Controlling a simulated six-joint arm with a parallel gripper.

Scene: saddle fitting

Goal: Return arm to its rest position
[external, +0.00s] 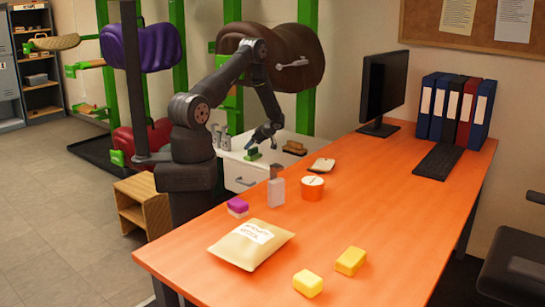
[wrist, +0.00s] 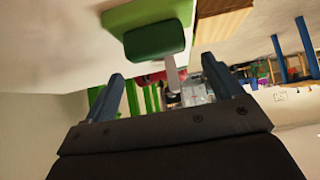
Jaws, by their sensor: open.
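My arm reaches out over a white drawer unit (external: 232,172) beside the orange table in the external view. My gripper (external: 263,138) is near a green block-like item (external: 251,155) on that unit. In the wrist view my gripper (wrist: 163,88) has its two blue-grey fingers spread apart with nothing held between them. The green item (wrist: 155,40) shows beyond the fingertips, apart from them as far as I can tell.
A brown brush-like item (external: 294,148) lies right of the green item. The orange table (external: 390,205) holds a tan packet (external: 251,244), yellow blocks (external: 351,261), an orange tub (external: 312,187) and a monitor (external: 385,88). Saddles on green racks (external: 290,55) stand behind my arm.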

